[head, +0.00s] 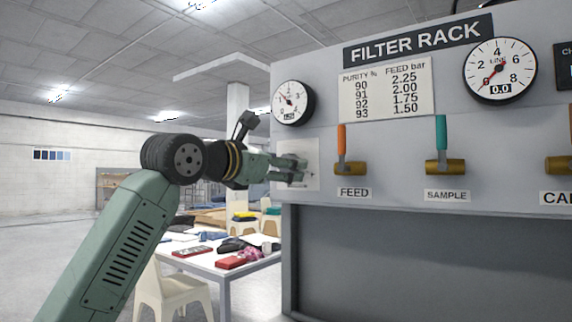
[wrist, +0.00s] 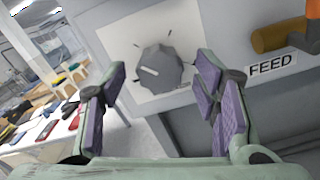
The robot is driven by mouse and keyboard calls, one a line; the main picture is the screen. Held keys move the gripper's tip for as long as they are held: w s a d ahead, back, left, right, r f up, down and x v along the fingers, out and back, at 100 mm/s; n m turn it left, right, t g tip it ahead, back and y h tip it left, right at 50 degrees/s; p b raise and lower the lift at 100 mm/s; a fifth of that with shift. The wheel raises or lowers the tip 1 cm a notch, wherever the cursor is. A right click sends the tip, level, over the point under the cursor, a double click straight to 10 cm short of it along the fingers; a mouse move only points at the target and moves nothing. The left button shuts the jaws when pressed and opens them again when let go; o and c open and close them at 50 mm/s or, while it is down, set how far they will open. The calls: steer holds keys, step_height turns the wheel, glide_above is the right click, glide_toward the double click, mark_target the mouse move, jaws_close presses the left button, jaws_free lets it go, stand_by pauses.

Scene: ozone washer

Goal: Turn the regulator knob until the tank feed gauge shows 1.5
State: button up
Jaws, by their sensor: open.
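The regulator knob (wrist: 160,70) is a dark grey ribbed dial with a light pointer line, on a pale square plate with tick marks. In the wrist view it lies beyond and between my open fingers, apart from both. My gripper (head: 295,167) is in front of the knob plate (head: 312,152) in the head view and hides the knob there. It also shows in the wrist view (wrist: 160,100), with purple pads and nothing between them. The small round gauge (head: 292,102) above the plate has a red needle pointing to the upper left; its digital readout is too small to read.
The FEED valve (head: 349,168) with an orange handle sits right of the plate. A teal-handled SAMPLE valve (head: 445,166) and the LINE gauge (head: 500,70), reading 0.0, are farther right. A purity chart (head: 388,90) hangs above. A cluttered table (head: 215,262) stands behind, left.

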steer(key=v, duration=1)
steer(key=shift+s, duration=0.2)
